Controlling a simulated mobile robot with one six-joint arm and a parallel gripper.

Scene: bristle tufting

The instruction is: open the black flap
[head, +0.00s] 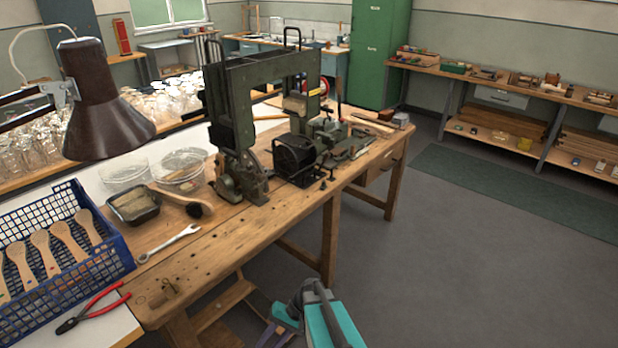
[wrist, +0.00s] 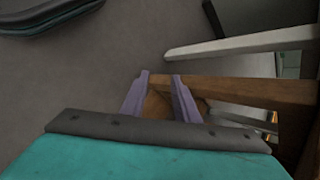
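The green bench machine (head: 232,105) stands on the wooden workbench in the head view. A black, box-like part (head: 293,157) with a dark front sits low on the machine's near side. It looks closed, but I cannot tell for sure that it is the flap. My gripper (head: 272,335) is low in front of the bench, below the bench top and well apart from the machine. In the wrist view, its two purple fingers (wrist: 160,76) stand apart with nothing between them. The machine does not show in the wrist view.
The workbench (head: 225,232) has wooden legs and a lower rail (wrist: 235,90) close beyond my fingers. The floor at right is clear.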

